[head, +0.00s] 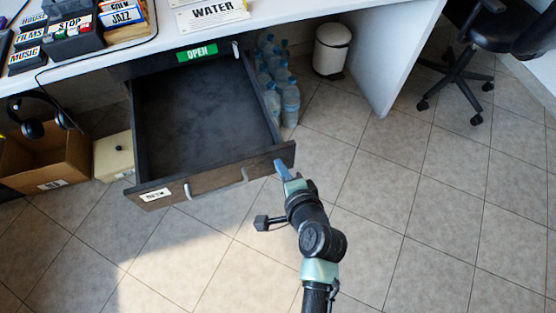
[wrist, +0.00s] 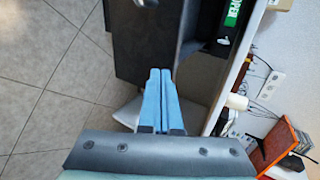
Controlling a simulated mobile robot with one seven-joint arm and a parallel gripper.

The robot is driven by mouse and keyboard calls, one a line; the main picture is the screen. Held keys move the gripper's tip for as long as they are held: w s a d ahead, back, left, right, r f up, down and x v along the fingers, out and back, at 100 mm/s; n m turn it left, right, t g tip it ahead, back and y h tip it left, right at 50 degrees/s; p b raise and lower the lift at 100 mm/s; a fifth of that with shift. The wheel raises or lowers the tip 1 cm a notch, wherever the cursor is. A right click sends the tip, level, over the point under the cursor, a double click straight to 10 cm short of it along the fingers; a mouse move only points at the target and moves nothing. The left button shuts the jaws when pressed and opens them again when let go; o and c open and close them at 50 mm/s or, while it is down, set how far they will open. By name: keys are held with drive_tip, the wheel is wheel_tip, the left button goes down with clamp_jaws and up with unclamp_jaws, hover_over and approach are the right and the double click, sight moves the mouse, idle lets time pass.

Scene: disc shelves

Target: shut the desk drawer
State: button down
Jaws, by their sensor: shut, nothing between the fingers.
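The desk drawer (head: 215,176) is pulled far out from under the white desk (head: 285,20), and its dark inside looks empty. Its front panel carries a small white label (head: 156,195) and pale handles. My gripper (head: 279,166) is shut and empty at the right end of the drawer front in the head view. In the wrist view my shut blue fingers (wrist: 160,72) reach the edge of the dark drawer (wrist: 145,42); I cannot tell if they touch it. A green OPEN sign (head: 197,53) is on the desk front above the drawer.
Water bottles (head: 290,102) and a white bin (head: 332,50) stand under the desk, right of the drawer. A cardboard box (head: 45,165) and a cream box (head: 114,156) are on the left. An office chair (head: 490,40) is at far right. The tiled floor in front is clear.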

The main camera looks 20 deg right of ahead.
drive_tip(key=shift+w, duration=1.2)
